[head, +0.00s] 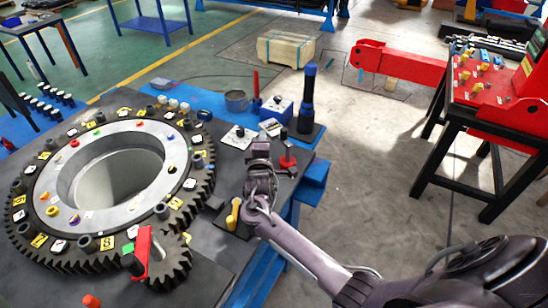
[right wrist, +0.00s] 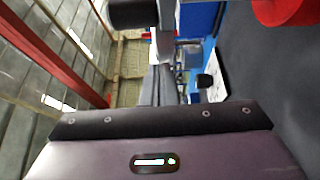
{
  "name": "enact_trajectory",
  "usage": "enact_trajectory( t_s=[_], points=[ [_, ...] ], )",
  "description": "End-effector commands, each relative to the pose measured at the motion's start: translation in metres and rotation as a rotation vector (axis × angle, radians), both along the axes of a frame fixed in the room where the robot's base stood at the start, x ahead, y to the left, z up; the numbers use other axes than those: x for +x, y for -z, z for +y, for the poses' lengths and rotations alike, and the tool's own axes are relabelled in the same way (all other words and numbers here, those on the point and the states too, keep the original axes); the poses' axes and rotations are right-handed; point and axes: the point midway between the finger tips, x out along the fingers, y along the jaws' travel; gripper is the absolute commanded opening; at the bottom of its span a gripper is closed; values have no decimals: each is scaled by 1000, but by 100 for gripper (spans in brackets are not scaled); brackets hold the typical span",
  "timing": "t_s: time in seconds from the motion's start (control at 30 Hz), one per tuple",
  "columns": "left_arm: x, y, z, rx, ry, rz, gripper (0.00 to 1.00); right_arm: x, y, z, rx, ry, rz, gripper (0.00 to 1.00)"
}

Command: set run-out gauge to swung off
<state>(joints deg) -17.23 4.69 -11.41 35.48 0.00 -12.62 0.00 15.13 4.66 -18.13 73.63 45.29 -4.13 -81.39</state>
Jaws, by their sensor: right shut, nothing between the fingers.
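I cannot tell for sure which part is the run-out gauge. A small red-topped post (head: 288,158) on a dark base stands just right of my right gripper (head: 259,152). A yellow lever (head: 234,214) stands upright on a dark plate, left of and nearer than that gripper. My right gripper is shut and empty, above the table's right part; contact with anything below is unclear. In the right wrist view, a red round part (right wrist: 286,10) shows at the top right and a dark cylinder (right wrist: 135,13) at the top. My left gripper is out of view.
A large toothed ring (head: 110,170) covers the table's left, with a small gear (head: 168,262) and red crank (head: 143,250) at its front. A tall blue-black post (head: 308,98) stands behind my gripper. A red-topped stand (head: 490,80) is at right. Floor between is clear.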

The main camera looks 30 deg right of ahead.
Motion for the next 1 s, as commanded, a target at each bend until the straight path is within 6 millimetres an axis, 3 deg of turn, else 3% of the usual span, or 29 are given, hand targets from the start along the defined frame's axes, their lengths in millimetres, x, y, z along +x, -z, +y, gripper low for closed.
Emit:
enact_trajectory(
  t_s=[0.37, 0.73, 1.0],
  points=[
    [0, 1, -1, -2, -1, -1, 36, -4, 1, 3, 0, 0, 0, 0],
    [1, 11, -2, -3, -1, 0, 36, -55, 2, 31, 2, -2, 0, 0],
    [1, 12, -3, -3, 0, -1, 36, -68, 0, 39, 1, 0, 0, 0]
  ],
)
